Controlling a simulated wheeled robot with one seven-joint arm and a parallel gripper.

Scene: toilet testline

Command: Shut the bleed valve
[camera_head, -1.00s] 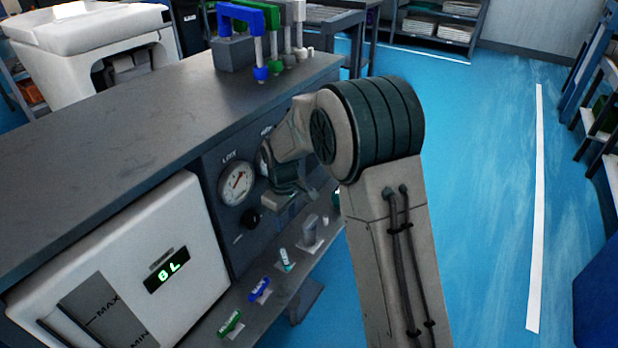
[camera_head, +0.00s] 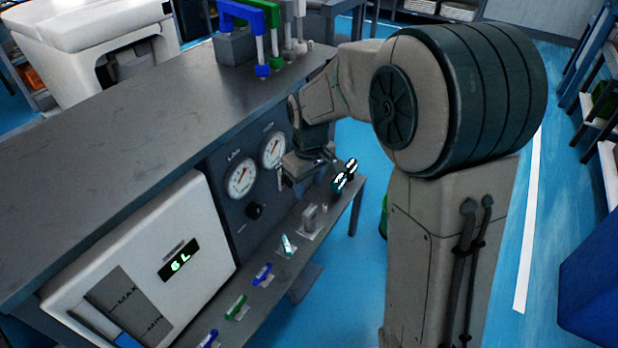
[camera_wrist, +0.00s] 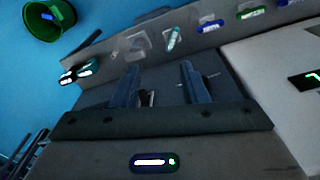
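My gripper (camera_head: 300,165) is at the dark front panel (camera_head: 228,212), below and right of two round gauges (camera_head: 241,178) (camera_head: 272,150). In the wrist view its two fingers stand apart (camera_wrist: 160,80). A small pale part (camera_wrist: 147,98) shows between them, beside the left finger; contact cannot be told. I cannot tell whether this part is the bleed valve, as no readable label marks it. A black knob (camera_head: 255,211) sits on the panel left of my gripper.
A ledge (camera_head: 262,298) below the panel carries several coloured handles, including a blue one (camera_head: 263,274) and a green one (camera_head: 236,307). A white tank (camera_head: 150,265) with a lit display is at left. Blue floor lies right.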

